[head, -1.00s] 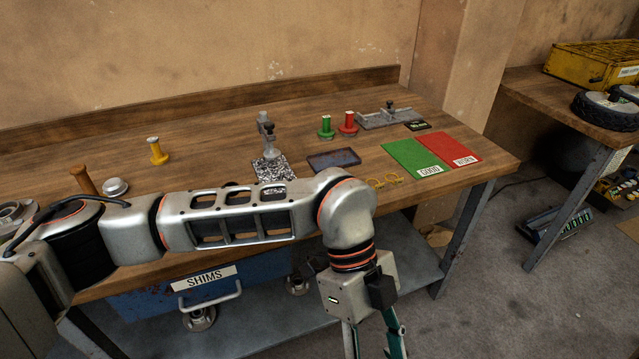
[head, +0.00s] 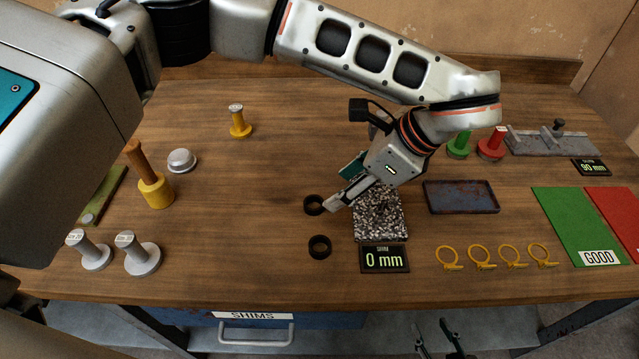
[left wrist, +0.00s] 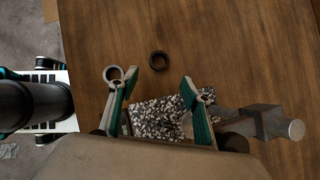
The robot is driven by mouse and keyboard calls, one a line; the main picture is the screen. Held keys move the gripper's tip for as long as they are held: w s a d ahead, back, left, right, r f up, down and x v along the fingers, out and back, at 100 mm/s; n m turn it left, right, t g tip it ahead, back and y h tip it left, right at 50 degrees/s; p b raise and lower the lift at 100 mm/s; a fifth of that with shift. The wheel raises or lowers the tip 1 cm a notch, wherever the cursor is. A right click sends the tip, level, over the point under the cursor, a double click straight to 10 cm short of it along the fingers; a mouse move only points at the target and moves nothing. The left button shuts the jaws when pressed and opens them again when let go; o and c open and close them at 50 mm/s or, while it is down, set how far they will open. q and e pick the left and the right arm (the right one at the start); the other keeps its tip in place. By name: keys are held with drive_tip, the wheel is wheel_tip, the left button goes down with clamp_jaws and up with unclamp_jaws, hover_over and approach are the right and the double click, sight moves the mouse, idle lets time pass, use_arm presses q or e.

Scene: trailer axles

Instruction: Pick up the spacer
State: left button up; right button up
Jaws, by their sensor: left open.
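Two black ring-shaped spacers lie flat on the wooden bench in the head view: the far spacer (head: 315,204) and the near spacer (head: 320,247). In the left wrist view the far spacer (left wrist: 159,61) lies clear beyond the gap between the fingers. The near spacer (left wrist: 114,73) shows at the left fingertip, partly hidden by it. My left gripper (head: 343,186) is open and empty, over the left edge of the speckled plate, its tips close to the far spacer. My right gripper (head: 432,323) is low at the bottom edge, its fingers apart, in front of the bench.
The speckled plate (head: 380,222) has a 0 mm display (head: 384,259). Right are a dark tray (head: 460,210), several yellow rings (head: 482,258) and a green mat (head: 575,215). Left stand grey pins (head: 142,254) and a wooden-handled yellow piece (head: 155,190). Bench around the spacers' left is clear.

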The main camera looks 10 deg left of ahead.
sight(316, 203)
use_arm(q)
drive_tip(key=shift+s+x, duration=0.2)
drive_tip(key=shift+x, duration=0.95)
drive_tip(key=x, duration=0.2)
drive_tip(key=p+x, duration=0.1)
drive_tip(key=x, duration=0.1)
drive_tip(key=shift+w+a, duration=0.1)
drive_tip(key=shift+a, duration=0.3)
drive_tip(key=shift+a+f, duration=0.25)
drive_tip(key=shift+f, duration=0.15)
drive_tip(key=shift+w, duration=0.1)
drive_tip(key=c, duration=1.2)
use_arm(e)
drive_tip(key=shift+s+r, duration=0.2)
drive_tip(key=shift+r, duration=0.3)
